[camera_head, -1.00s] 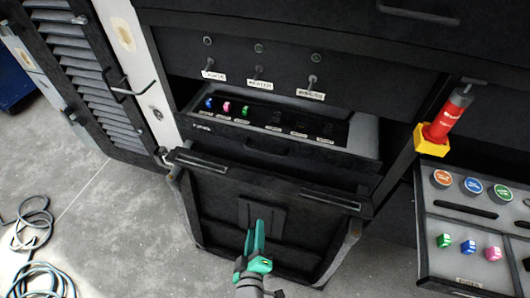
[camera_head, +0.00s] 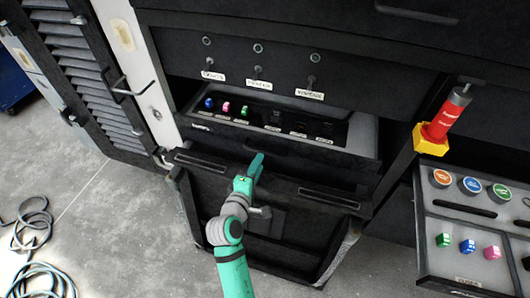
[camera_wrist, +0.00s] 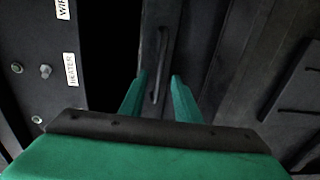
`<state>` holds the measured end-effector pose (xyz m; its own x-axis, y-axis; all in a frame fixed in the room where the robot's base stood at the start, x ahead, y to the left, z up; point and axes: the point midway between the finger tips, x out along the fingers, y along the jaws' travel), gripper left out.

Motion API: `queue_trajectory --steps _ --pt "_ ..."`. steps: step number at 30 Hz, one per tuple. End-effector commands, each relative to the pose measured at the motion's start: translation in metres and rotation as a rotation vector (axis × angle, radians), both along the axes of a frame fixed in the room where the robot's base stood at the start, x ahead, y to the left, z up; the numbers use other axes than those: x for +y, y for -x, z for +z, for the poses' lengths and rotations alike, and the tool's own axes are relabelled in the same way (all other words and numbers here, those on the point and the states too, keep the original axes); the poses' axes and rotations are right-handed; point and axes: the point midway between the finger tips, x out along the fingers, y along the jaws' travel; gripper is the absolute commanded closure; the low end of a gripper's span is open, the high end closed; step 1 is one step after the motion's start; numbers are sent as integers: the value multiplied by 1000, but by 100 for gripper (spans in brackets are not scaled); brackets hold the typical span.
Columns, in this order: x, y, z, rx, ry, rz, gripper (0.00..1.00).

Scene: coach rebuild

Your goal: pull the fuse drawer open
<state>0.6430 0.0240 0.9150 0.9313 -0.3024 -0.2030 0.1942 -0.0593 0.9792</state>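The fuse drawer (camera_head: 350,150) is a black drawer below the row of labelled switches. Its top shows in the head view, with blue, pink and green fuses at its left and dark slots to their right. Its bar handle (camera_wrist: 162,62) shows in the wrist view on a dark front. My gripper (camera_head: 257,162) is at the drawer front in the head view, hiding part of the handle. In the wrist view my gripper (camera_wrist: 158,88) is open, one finger on each side of the handle's near end. Contact with the handle cannot be told.
A dark flap (camera_head: 300,192) hangs tilted below the drawer, behind my arm. A red cylinder in a yellow holder (camera_head: 432,139) stands to the right. A tray (camera_head: 470,216) with coloured caps and fuses is at far right. A cable (camera_head: 38,268) lies on the floor at left.

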Motion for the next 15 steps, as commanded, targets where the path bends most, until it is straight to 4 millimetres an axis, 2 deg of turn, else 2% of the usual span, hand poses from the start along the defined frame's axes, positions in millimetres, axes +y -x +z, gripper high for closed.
queue_trajectory --steps 6,15 --pt "-14 -38 -8 0 -1 -3 70" --pt "-23 -68 -15 -1 -2 -1 70"
